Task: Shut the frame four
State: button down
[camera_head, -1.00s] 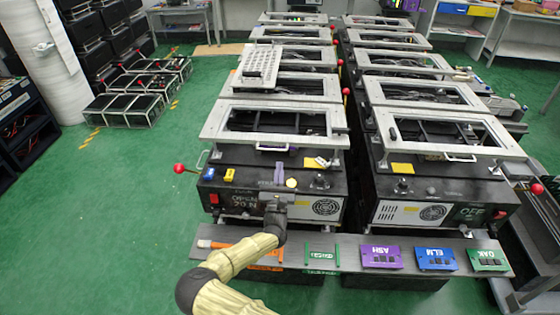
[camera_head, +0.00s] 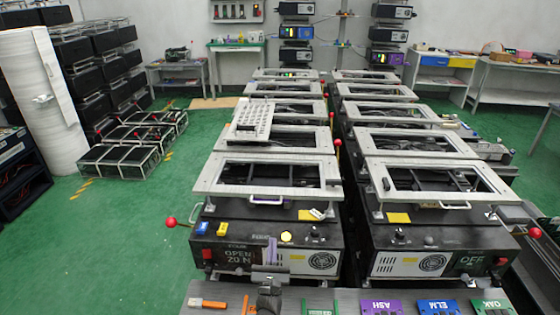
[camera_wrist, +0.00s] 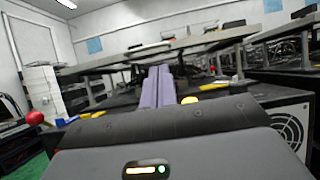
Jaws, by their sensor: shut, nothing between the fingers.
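Which frame is number four cannot be told; no such number is readable. The nearest left frame (camera_head: 215,178) is a pale flat rectangle held level above its black box (camera_head: 212,250), with a gap between, and has a front handle (camera_head: 267,201). The box's sign reads OPEN 20 N. A red-ball lever (camera_head: 171,222) sticks out at its left; a red ball also shows in the wrist view (camera_wrist: 35,118). My gripper (camera_head: 271,248) is in front of this box, below the handle, with purple fingers together and empty. In the wrist view the fingers (camera_wrist: 157,85) point toward the underside of a raised frame.
The nearest right frame (camera_head: 490,183) stands beside it over a box marked OFF, with a red-ball lever (camera_head: 535,232). More frames run back in two rows. A grey shelf (camera_head: 340,296) with coloured name plates lies in front. Green floor (camera_head: 110,230) is free at left.

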jog(key=d+r+m+g+h+p, duration=0.1)
jog(key=d+r+m+g+h, duration=0.25)
jog(key=d+m+h, duration=0.65)
jog(key=s+d+m+g+h+p, duration=0.2)
jog(key=s+d+m+g+h, duration=0.2)
jog(key=s+d+m+g, duration=1.2)
jog(key=s+a+r+m+y+p, duration=0.1)
jog(key=s+a+r+m+y, duration=0.1)
jog(key=r+y, duration=0.3)
jog(key=s+a+r+m+g+y+p, duration=0.1)
jog(key=s+a+r+m+y+p, duration=0.1)
jog(key=s+r+m+y, duration=0.1)
jog(key=s+a+r+m+y+p, duration=0.1)
jog(key=s+a+r+m+y, duration=0.1)
jog(key=r+y, duration=0.4)
notch_tip(320, 180, up, 3)
jog(key=s+m, duration=0.1)
jog(key=m, duration=0.1)
jog(key=shift+a+m+g+y+p, duration=0.3)
jog(key=shift+a+g+y, duration=0.05)
jog(key=shift+a+y, duration=0.05)
jog(key=c, duration=2.1)
grip_release()
